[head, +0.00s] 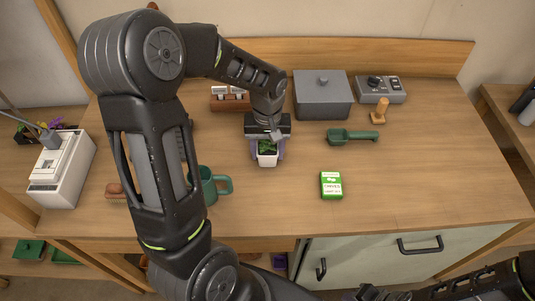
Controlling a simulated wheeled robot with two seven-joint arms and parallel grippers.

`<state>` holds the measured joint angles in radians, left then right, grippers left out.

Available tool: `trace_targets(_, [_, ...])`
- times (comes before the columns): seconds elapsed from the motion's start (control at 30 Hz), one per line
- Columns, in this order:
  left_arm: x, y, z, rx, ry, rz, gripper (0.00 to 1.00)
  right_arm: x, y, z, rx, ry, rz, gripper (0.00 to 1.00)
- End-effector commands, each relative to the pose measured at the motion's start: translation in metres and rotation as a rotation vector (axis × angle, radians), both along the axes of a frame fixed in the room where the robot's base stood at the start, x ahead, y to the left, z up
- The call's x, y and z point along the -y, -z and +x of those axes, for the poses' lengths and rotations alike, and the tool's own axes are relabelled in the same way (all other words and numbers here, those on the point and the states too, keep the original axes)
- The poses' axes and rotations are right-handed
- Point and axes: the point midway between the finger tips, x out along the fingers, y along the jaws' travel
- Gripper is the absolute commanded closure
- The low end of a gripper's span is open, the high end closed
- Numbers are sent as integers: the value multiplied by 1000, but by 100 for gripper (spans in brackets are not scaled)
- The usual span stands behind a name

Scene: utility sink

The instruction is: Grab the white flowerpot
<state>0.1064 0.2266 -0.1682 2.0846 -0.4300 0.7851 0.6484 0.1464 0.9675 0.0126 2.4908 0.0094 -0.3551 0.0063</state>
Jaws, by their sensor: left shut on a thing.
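The white flowerpot (267,159) holds a small green plant and stands on or just above the wooden counter near its middle; I cannot tell which. My left gripper (267,150) comes down over it from behind, with its purple-grey fingers on both sides of the pot. It is shut on the pot. The gripper body hides part of the plant's far side. My right arm shows at the bottom right edge, and its jaws cannot be made out clearly.
A green mug (208,186) stands left of the pot, partly behind my left arm. A grey lidded box (322,98) stands behind. The counter's right side (440,170) is clear.

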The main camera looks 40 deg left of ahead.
Motion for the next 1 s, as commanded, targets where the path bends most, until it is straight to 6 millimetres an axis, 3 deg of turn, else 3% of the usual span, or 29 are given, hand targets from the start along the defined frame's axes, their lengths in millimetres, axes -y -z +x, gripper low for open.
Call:
trace_targets(0.1, [0, 0, 0, 0, 0, 0, 91, 0, 0, 0, 0, 0, 0, 72])
trace_targets(0.47, [0, -8, 1, 3, 0, 1, 91, 0, 2, 0, 0, 0, 0, 72])
trace_targets(1.0, [0, -95, 1, 4, 1, 0, 91, -1, 12, 2, 5, -1, 3, 72])
